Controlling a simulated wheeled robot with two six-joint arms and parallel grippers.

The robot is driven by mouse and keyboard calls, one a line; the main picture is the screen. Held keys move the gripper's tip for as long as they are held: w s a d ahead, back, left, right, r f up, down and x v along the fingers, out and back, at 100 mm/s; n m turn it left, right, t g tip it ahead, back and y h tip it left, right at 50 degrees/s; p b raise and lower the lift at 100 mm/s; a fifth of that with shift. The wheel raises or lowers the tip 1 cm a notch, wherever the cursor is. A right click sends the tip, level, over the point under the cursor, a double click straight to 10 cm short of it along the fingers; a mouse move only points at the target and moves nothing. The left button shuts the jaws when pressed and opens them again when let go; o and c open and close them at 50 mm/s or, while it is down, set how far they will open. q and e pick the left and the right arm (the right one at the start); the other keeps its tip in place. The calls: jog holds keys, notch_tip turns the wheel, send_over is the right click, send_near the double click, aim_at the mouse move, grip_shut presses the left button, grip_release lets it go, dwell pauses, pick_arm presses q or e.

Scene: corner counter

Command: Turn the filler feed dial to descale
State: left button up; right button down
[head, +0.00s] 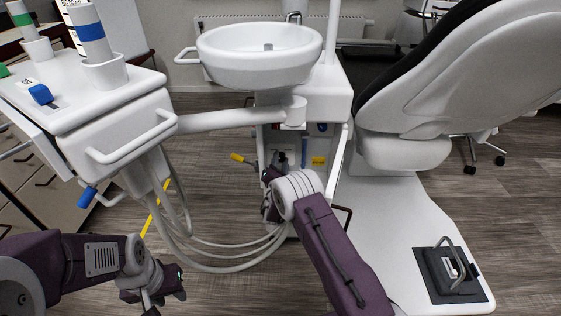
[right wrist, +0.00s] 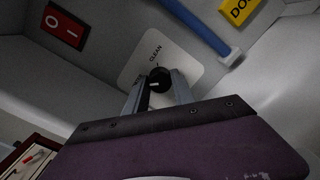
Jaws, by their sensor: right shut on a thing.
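In the right wrist view the black feed dial (right wrist: 159,78) sits on a white label plate (right wrist: 185,66). The word CLEAN is readable above the dial; no other word on the plate can be read. A small white mark shows on the dial's face; which label it points to I cannot tell. My right gripper (right wrist: 158,88) is shut on the dial, one finger on each side. In the head view my right gripper (head: 270,183) is at the open white cabinet (head: 327,135) below the basin, and the dial is hidden there. My left gripper (head: 152,292) is low at the left, away from the cabinet; its fingers are unclear.
A red switch (right wrist: 66,28), a blue tube (right wrist: 200,28) and a yellow label (right wrist: 238,10) are near the dial. Looped hoses (head: 190,240) hang left of the cabinet. The basin (head: 258,55) is above, and the dental chair (head: 450,80) stands to the right.

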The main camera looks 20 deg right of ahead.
jog(key=m, duration=0.4)
jog(key=shift+m+b, duration=0.4)
jog(key=m+b, duration=0.1)
jog(key=m, duration=0.3)
jog(key=shift+f, duration=0.1)
jog(key=m+b, duration=0.3)
jog(key=m, duration=0.1)
jog(key=shift+m+y, duration=0.3)
jog(key=shift+y, duration=0.1)
jog(key=shift+m+b, duration=1.5)
jog(key=shift+m, duration=0.2)
jog(key=c, duration=1.1)
grip_release()
jog(key=shift+r, duration=0.2)
jog(key=shift+o, duration=0.2)
